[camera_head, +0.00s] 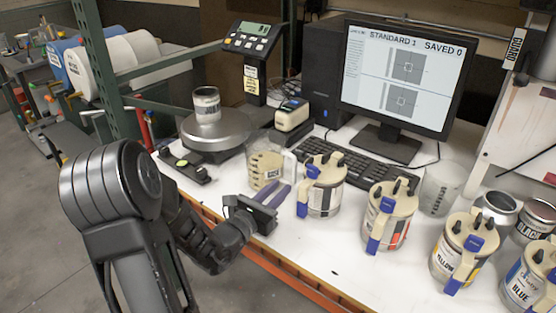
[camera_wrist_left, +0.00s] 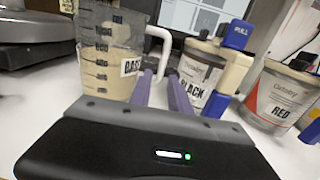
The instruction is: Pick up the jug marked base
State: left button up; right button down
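The clear measuring jug marked base (camera_head: 264,170) holds cream-coloured liquid and stands upright on the white bench; it also shows in the left wrist view (camera_wrist_left: 105,65), its white handle turned to the right. My left gripper (camera_head: 283,190) is low over the bench at the jug's handle side. In the left wrist view its two purple fingers (camera_wrist_left: 160,72) are apart, with the lower end of the handle at their tips. I see no clear grip on the handle. My right gripper is not in view.
A colorant canister marked black (camera_wrist_left: 198,82) stands close right of the fingers, with the red (camera_head: 388,218), yellow (camera_head: 458,253) and blue (camera_head: 527,283) ones further right. A scale (camera_head: 214,132) with a cup is behind left; a keyboard (camera_head: 357,166) and monitor (camera_head: 402,75) are behind.

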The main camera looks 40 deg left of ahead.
pick_arm(q)
jog(key=shift+s, duration=0.1)
jog(key=shift+w+r, duration=0.1)
jog(key=shift+w, duration=0.3)
jog(key=shift+w+a, duration=0.1)
jog(key=shift+w, duration=0.85)
jog(key=shift+p, duration=0.3)
